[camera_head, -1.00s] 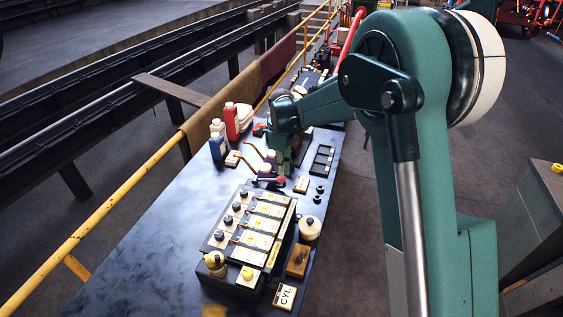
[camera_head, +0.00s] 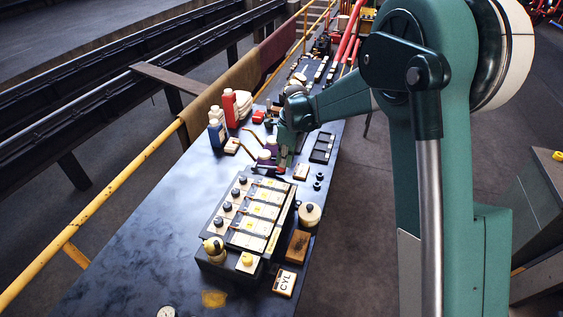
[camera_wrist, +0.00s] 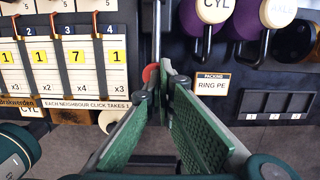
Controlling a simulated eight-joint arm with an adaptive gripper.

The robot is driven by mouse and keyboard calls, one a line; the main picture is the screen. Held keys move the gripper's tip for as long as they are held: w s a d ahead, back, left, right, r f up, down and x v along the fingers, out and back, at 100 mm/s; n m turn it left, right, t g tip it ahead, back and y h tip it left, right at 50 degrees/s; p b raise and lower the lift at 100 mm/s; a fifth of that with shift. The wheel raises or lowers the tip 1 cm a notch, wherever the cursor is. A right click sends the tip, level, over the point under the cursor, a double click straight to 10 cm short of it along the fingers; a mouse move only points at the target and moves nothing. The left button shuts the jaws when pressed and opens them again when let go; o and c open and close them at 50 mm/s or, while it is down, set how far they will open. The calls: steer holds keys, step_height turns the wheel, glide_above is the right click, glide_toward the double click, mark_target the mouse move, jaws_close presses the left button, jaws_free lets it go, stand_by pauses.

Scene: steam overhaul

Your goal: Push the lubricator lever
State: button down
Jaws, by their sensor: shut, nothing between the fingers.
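The lubricator is the black box with a row of numbered cards (camera_head: 262,212) in the head view. Its cards (camera_wrist: 75,68) fill the left of the wrist view, above a strip reading "EACH NEIGHBOUR CLICK TAKES 1". A thin grey rod (camera_wrist: 157,32) with a red knob (camera_wrist: 150,73), seemingly the lever, runs down beside the box's right side in the wrist view. My gripper (camera_wrist: 162,78) is shut and empty, its fingertips right at the red knob; I cannot tell whether they touch. In the head view my gripper (camera_head: 284,158) points down at the box's far end.
Bottles (camera_head: 229,108) stand at the bench's left edge. A round wooden-coloured pot (camera_head: 309,214) and a CYL card (camera_head: 285,282) sit right of the lubricator.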

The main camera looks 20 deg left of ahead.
steer(key=shift+d+f+y+b, duration=0.3)
steer(key=shift+f+y+b, duration=0.35)
steer(key=shift+f, duration=0.25)
steer(key=shift+d+f+b, duration=0.25)
steer(key=shift+f+b, duration=0.35)
steer(key=shift+f, duration=0.15)
steer(key=shift+r, duration=0.15)
steer(key=d+p+v, duration=0.1)
steer(key=v, duration=1.3)
steer(key=shift+f, duration=0.25)
steer(key=shift+d, duration=0.25)
